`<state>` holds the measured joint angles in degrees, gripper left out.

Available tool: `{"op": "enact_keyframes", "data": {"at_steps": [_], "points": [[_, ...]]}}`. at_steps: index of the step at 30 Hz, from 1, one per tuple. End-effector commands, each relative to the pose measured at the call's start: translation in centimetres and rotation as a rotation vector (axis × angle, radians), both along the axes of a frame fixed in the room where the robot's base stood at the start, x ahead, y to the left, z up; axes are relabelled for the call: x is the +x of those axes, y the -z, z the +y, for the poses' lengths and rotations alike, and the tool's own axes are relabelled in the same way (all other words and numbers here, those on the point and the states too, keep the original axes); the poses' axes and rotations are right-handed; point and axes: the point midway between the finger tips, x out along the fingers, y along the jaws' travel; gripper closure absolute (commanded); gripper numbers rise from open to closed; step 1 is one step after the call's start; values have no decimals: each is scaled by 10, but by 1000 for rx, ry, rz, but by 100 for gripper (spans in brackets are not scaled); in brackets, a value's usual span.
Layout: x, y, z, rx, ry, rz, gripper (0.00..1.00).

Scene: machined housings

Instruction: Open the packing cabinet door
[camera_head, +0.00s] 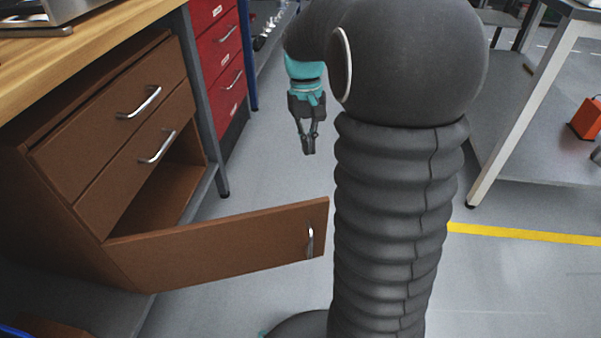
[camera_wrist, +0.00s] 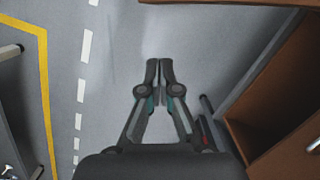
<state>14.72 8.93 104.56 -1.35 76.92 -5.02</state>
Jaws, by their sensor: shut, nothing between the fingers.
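The brown packing cabinet (camera_head: 60,165) stands under the workbench at the left in the head view. Its lower door (camera_head: 220,245) is swung wide open, and the compartment behind it (camera_head: 160,195) shows. The door's metal handle (camera_head: 310,242) is near its free end. My gripper (camera_head: 309,152) hangs beyond the door, pointing down, apart from door and handle. It is shut and empty. In the wrist view my gripper's fingertips (camera_wrist: 159,62) are together over bare floor, with the cabinet (camera_wrist: 270,100) to the right and a brown edge, probably the door (camera_wrist: 230,3), at the top.
Two drawers with metal handles (camera_head: 140,102) sit above the compartment, closed. A red drawer unit (camera_head: 217,60) stands behind the workbench (camera_head: 110,55). A white-legged table (camera_head: 525,105) is at the right, with an orange box (camera_head: 588,119). Grey floor around my gripper is clear.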

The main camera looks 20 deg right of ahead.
Motion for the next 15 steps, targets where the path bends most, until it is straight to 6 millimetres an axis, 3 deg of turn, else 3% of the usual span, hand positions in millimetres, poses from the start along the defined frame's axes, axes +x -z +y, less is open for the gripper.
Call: {"op": "enact_keyframes", "data": {"at_steps": [6,11,15], "points": [[13,19,-14,15,14,56,100],[11,32,-15,17,15,64,100],[6,53,-13,17,15,65,100]]}}
